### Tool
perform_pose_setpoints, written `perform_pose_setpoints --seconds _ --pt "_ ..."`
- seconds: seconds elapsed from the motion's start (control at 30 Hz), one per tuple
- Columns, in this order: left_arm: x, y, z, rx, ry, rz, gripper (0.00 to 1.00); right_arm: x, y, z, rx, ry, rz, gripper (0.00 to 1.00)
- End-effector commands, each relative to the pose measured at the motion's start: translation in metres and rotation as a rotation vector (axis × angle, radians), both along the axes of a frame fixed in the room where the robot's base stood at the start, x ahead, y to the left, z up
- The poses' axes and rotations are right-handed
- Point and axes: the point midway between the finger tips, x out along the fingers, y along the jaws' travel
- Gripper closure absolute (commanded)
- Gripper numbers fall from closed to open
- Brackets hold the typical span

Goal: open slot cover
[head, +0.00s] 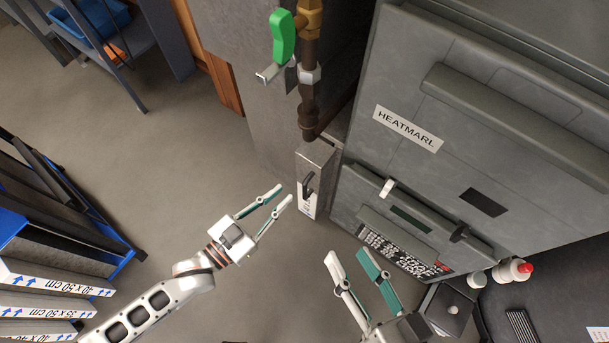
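A grey furnace heater labelled HEATMARL (407,129) fills the right side. Its lower front carries a control panel with a keypad (400,250), a dark display (411,219), a white lever (388,187) and a black knob (460,233). A dark rectangular plate (483,202) sits above these. I cannot tell which part is the slot cover. My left gripper (284,194) is open and empty, left of the furnace and close to a small switch box (315,172). My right gripper (347,255) is open and empty, just left of the keypad and apart from it.
A pipe with a green-handled valve (283,38) runs down beside the furnace. A red-capped bottle (514,271) and a dark box (447,309) are at the lower right. Shelves with labelled boxes (50,304) are at the left. The floor (170,140) between is clear.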

Motion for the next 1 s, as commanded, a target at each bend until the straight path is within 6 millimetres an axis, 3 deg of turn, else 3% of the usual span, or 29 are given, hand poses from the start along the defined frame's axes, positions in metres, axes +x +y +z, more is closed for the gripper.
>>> perform_pose_setpoints --seconds 0.03,0.2,0.37,0.8,1.0 --pt "-0.012 -0.002 -0.034 -0.018 0.034 -0.022 0.84 -0.009 -0.001 -0.019 0.005 0.045 -0.005 0.6" --pt "-0.01 -0.007 -0.049 -0.064 0.03 -0.063 0.84 -0.01 -0.003 -0.019 0.007 0.052 -0.012 0.6" --pt "-0.002 -0.013 -0.048 -0.079 0.022 -0.073 0.84 -0.009 -0.003 -0.017 0.021 0.051 -0.019 0.6" --pt "0.039 -0.058 -0.048 -0.079 0.023 -0.072 0.84 -0.012 0.009 -0.017 0.162 0.087 -0.077 0.6" --pt "0.047 -0.066 -0.046 -0.078 0.021 -0.073 0.84 -0.011 0.011 -0.016 0.187 0.092 -0.089 0.6"
